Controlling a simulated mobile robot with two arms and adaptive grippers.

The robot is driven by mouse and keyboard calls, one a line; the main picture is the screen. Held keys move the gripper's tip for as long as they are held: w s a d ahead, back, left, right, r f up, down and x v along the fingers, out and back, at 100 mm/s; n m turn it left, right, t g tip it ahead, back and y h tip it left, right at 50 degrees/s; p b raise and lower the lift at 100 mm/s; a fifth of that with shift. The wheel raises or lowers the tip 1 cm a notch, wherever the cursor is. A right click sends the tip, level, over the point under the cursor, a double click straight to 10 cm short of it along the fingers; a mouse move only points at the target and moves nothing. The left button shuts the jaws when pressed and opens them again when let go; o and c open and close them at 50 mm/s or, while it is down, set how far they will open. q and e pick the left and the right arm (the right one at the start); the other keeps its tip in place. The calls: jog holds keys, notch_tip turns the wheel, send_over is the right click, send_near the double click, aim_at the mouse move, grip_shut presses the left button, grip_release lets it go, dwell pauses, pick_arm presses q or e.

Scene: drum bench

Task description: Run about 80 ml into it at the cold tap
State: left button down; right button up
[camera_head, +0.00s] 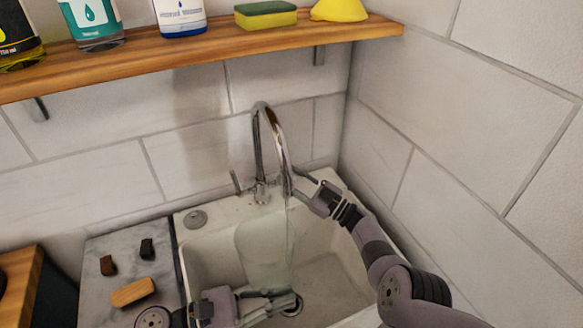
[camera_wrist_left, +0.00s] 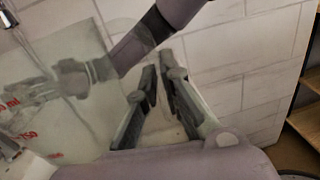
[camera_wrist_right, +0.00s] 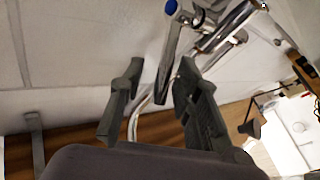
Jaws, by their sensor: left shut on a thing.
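A clear measuring vessel (camera_head: 262,243) is in the sink under the tap. In the left wrist view it (camera_wrist_left: 60,110) shows red markings, only partly readable. My left gripper (camera_head: 292,302) is shut on it low in the basin; the exact grip point is unclear. The chrome tap (camera_head: 270,125) arches over the vessel. A thin clear streak, looking like water, runs down from its spout; the level inside cannot be read. My right gripper (camera_wrist_right: 160,85) is open, with the blue-capped cold lever (camera_wrist_right: 170,45) between its fingers. Whether they touch is unclear.
The white sink (camera_head: 195,255) sits in the corner against tiled walls. Above it, a wooden shelf (camera_head: 215,55) holds bottles and a sponge (camera_head: 266,14). A grey counter (camera_head: 112,245) at left carries a wooden block (camera_head: 133,292) and two small dark pieces.

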jog(key=shift+r, duration=4.85)
jog(key=shift+c, duration=0.5)
